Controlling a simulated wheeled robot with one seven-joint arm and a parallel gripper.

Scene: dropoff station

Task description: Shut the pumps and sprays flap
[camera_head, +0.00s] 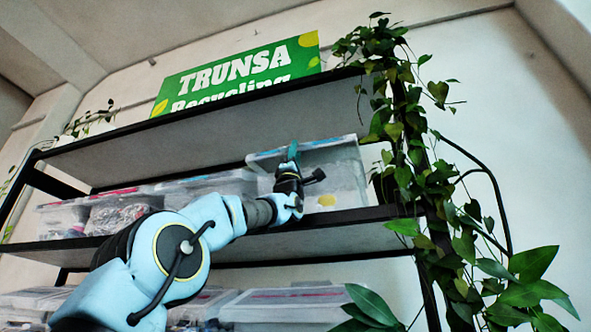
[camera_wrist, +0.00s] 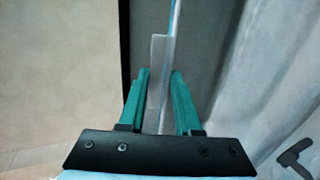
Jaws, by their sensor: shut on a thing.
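A clear plastic bin (camera_head: 347,181) stands at the right end of the middle shelf. Its flap (camera_head: 328,144) has a blue and pink strip along the edge and stands out at an angle at the top of the bin; its lettering is too small to read. My gripper (camera_head: 292,152) is at the flap's edge, in front of the bin. In the wrist view, the teal fingers of my gripper (camera_wrist: 160,76) lie on either side of the thin, translucent flap (camera_wrist: 158,48), seen almost edge-on, and are shut on it. My arm hides part of the bin's front.
Other lidded clear bins (camera_head: 120,212) stand to the left on the middle shelf (camera_head: 340,218), and more (camera_head: 285,307) below. The upper shelf (camera_head: 225,130) lies close above. Leafy vines (camera_head: 405,150) hang at the right end.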

